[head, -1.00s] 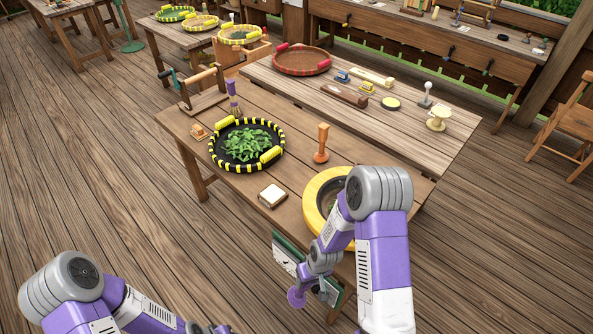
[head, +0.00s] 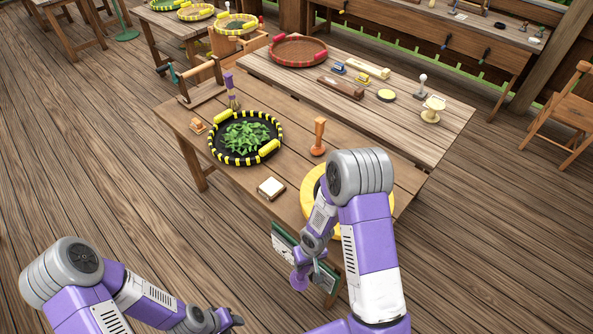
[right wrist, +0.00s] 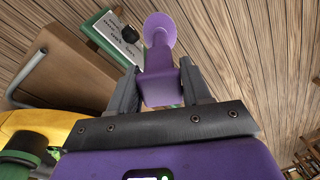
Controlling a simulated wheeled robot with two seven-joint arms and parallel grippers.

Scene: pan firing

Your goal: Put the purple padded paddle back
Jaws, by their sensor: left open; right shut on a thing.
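The purple padded paddle (right wrist: 158,60), with a round disc end (right wrist: 160,28), is held between the two fingers of my right gripper (right wrist: 160,88). In the head view the paddle (head: 299,280) hangs off the table's near edge, in front of a green-framed sign (head: 286,248). My right arm partly covers this spot. My left gripper (head: 234,321) is open and empty, low over the floor and away from the table. A purple-handled brush (head: 231,88) stands upright at the table's left end.
The wooden table (head: 290,120) bears a black-and-yellow pan of leaves (head: 217,153), an orange stamp-like tool (head: 319,138), a pale block (head: 271,187) and a yellow-rimmed pan (head: 310,192) partly hidden by my arm. A lighter table (head: 400,125) adjoins behind. The floor at left is clear.

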